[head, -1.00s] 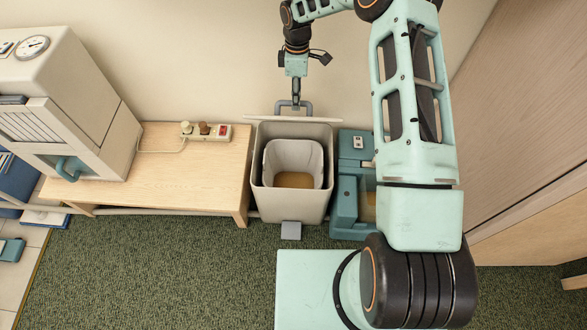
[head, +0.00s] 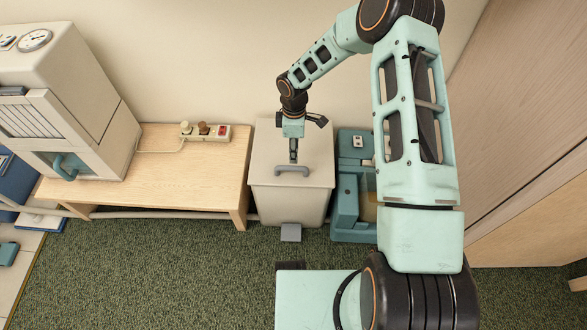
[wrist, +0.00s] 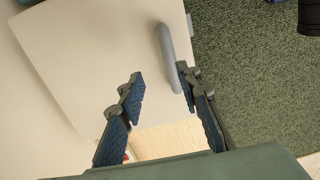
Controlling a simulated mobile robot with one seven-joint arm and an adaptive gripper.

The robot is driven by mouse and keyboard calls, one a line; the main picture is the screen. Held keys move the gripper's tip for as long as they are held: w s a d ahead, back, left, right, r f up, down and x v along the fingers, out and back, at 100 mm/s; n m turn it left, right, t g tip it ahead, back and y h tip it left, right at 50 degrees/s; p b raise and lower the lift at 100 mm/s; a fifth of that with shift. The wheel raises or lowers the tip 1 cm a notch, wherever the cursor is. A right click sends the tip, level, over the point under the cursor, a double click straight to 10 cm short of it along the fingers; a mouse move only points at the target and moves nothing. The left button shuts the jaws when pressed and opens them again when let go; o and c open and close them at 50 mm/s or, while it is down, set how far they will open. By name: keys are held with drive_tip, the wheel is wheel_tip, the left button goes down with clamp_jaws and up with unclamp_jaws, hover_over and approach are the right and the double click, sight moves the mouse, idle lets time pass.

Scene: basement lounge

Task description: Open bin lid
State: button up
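The beige bin (head: 290,205) stands on the floor against the wall with its flat lid (head: 265,150) down over the top. A grey handle (head: 292,169) is on the lid near its front edge. My gripper (head: 293,157) points down at the lid just behind the handle. In the wrist view my gripper (wrist: 162,82) is open. The near end of the handle (wrist: 166,50) shows between the fingertips, closer to the right one. I cannot tell whether that finger touches it. The inside of the bin is hidden by the lid.
A low wooden table (head: 190,170) with a power strip (head: 205,132) stands left of the bin. A teal unit (head: 353,190) stands close on its right. A grey pedal (head: 291,232) is at the bin's foot. Green carpet (head: 190,275) in front is clear.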

sight(293, 167)
drive_tip(key=shift+s+f+t+b, duration=0.35)
drive_tip(key=shift+f+b, duration=0.4)
drive_tip(key=shift+b, duration=0.35)
drive_tip(key=shift+s+f+t+b, duration=0.3)
drive_tip(key=shift+f+b, duration=0.45)
drive_tip(key=shift+b, duration=0.35)
drive_tip(key=shift+s+f+t+b, duration=0.35)
drive_tip(key=shift+f+b, duration=0.4)
drive_tip(key=shift+b, duration=0.35)
